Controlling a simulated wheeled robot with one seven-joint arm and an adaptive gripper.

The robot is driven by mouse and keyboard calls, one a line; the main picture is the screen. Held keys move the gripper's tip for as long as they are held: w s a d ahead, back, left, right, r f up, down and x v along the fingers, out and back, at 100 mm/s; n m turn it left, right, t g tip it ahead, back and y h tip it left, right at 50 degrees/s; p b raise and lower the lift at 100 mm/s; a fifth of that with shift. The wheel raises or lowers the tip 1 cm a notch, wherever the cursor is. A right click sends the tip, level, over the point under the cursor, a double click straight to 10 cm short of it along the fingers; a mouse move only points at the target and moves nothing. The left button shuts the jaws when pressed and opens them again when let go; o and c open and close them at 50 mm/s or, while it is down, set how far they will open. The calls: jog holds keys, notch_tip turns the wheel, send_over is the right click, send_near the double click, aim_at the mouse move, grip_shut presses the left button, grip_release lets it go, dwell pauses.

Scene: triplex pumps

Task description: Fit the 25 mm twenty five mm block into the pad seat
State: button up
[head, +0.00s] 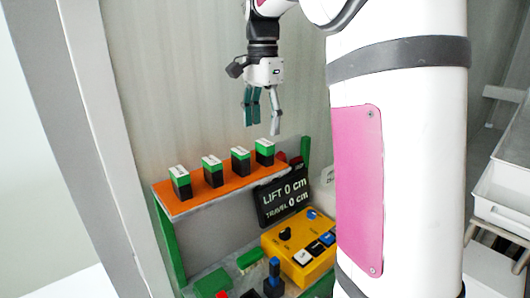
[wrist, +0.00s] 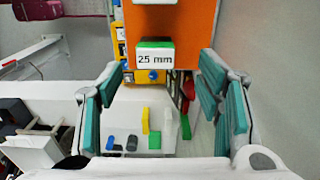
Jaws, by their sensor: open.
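The 25 mm block (wrist: 154,58), dark with a green top edge and a white label, stands on the orange shelf in the wrist view. It lies ahead of my gripper (wrist: 163,72), between the lines of its two spread fingers and touching neither. In the head view my gripper (head: 264,122) hangs open and empty above the right end of the shelf, over the rightmost block (head: 264,151). Labels there are too small to read. I cannot pick out the pad seat for certain.
The orange shelf (head: 225,188) carries several similar green-topped blocks in a row. Below it are a black LIFT/TRAVEL display (head: 284,201), a yellow control box (head: 300,250) with knobs, and a blue-topped lever (head: 273,272). A wall stands close behind.

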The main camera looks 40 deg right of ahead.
aim_at(265, 142)
jog(key=f, duration=0.1)
jog(key=f+p, duration=0.1)
jog(key=f, duration=0.2)
jog(key=shift+s+f, duration=0.3)
jog(key=shift+s, duration=0.05)
jog(key=shift+w+f+p, duration=0.1)
jog(key=shift+f+p, duration=0.2)
jog(key=shift+f, duration=0.2)
jog(key=c, duration=1.2)
